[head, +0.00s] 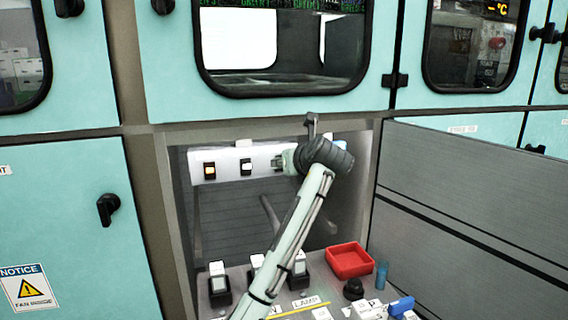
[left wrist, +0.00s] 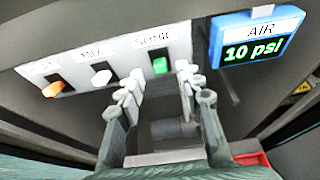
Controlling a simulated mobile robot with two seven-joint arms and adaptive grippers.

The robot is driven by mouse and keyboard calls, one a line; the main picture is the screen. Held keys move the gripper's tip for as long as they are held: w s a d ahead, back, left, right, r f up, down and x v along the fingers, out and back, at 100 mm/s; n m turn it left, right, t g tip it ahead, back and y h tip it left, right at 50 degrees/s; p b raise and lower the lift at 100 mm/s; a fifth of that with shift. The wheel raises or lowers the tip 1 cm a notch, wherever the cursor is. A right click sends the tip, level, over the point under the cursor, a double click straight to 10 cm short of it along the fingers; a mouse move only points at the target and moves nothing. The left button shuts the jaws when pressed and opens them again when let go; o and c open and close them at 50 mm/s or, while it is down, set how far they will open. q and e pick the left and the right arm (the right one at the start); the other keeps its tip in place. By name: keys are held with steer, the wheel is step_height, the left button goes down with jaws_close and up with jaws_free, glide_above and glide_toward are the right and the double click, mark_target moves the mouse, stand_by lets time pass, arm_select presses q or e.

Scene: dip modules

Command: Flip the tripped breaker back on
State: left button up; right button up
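A white switch panel (head: 228,163) is on the back wall of the recess. In the left wrist view it carries three labelled switches: an orange-lit one (left wrist: 54,89), a white unlit one (left wrist: 101,74), and a green-lit one (left wrist: 160,66) labelled SONIC. The orange (head: 210,170) and white (head: 246,167) switches also show in the head view; my arm hides the green one there. My left gripper (left wrist: 160,76) is open and empty, its fingers on either side of the green switch in the wrist picture. I cannot tell whether they touch the panel. My right gripper is not in view.
A blue AIR display (left wrist: 256,40) reading 10 psi is right of the panel. Below, several white-topped modules (head: 218,275), a red tray (head: 349,260), a blue cylinder (head: 381,275) and a black knob (head: 353,289) stand on the bench. Recess walls bound both sides.

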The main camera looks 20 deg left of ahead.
arm_select(q)
steer(key=v, duration=0.8)
steer(key=shift+s, duration=0.25)
steer(key=shift+d+r, duration=0.1)
steer(key=shift+d, duration=0.05)
